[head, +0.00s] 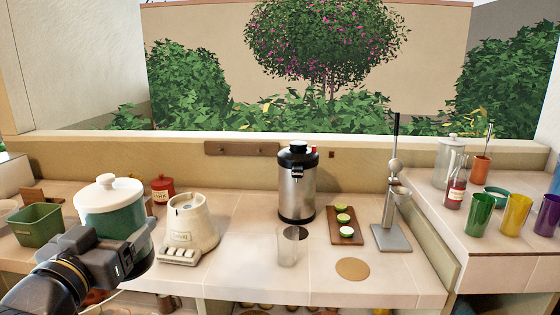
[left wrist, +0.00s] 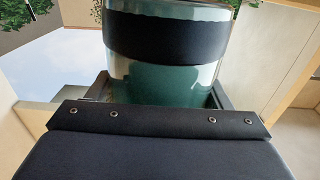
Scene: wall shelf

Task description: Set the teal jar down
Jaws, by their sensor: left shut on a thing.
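The teal jar (head: 108,222) has a white lid with a knob and stands upright at the left of the head view. My left gripper (head: 135,258) is shut on it from the front, low on its body. In the left wrist view the jar (left wrist: 165,82) fills the space between the fingers, with a dark band across it. The gripper hides the jar's base in the head view, so I cannot tell whether it touches the counter (head: 240,265). My right gripper is in neither view.
A green bin (head: 38,226) is close to the jar's left. A red canister (head: 162,188) is behind it, and a cream blender base (head: 190,222) is to its right. Farther right are a clear glass (head: 287,247), a steel urn (head: 297,185) and a board (head: 346,236).

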